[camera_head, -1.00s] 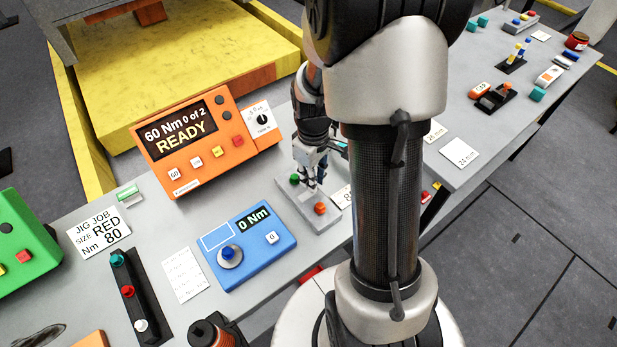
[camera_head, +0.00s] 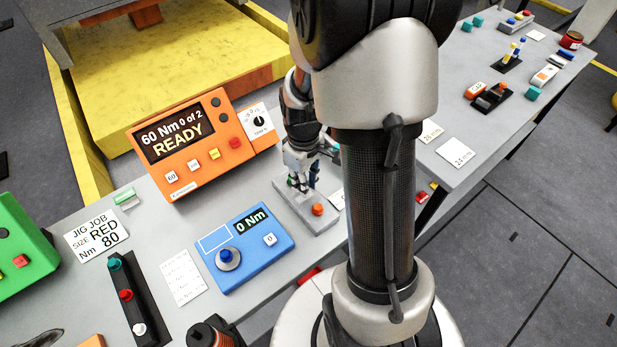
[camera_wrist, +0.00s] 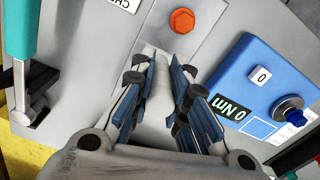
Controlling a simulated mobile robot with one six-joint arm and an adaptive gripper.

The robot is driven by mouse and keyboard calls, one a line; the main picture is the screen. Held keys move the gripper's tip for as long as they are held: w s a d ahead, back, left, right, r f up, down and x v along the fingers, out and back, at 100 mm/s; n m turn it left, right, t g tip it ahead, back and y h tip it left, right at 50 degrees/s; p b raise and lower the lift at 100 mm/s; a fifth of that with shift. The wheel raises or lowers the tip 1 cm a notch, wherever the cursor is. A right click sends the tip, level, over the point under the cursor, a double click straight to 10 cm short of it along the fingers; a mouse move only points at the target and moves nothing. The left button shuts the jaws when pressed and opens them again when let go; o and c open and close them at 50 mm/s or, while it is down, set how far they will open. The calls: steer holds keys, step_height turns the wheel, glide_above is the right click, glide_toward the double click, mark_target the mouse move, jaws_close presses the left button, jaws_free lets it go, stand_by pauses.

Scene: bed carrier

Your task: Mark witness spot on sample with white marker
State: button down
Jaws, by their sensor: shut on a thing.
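The sample looks like the grey plate (camera_head: 300,207) on the bench, with an orange hexagonal bolt head (camera_head: 317,209) near its front end. The plate (camera_wrist: 207,22) and orange bolt head (camera_wrist: 182,20) also show in the wrist view. My gripper (camera_head: 302,180) is low over the plate's far end and hides most of a green bolt head there. In the wrist view my gripper (camera_wrist: 161,88) is shut on a white rod-like thing (camera_wrist: 159,98), apparently the white marker. Its tip points toward the plate; I cannot tell whether it touches. No witness mark is discernible.
A blue torque tester (camera_head: 245,248) stands just left of the plate, and an orange controller (camera_head: 190,150) reading READY stands behind. A teal-handled tool (camera_wrist: 18,45) is close on the wrist view's left. A black rack (camera_head: 133,300) holds several coloured pieces.

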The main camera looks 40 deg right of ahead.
steer(key=shift+a, duration=0.15)
steer(key=shift+a, duration=1.05)
steer(key=shift+d, duration=0.2)
steer(key=shift+d, duration=1)
steer(key=shift+d, duration=1.15)
steer(key=shift+a, duration=0.2)
steer(key=shift+a, duration=1)
steer(key=shift+a, duration=0.1)
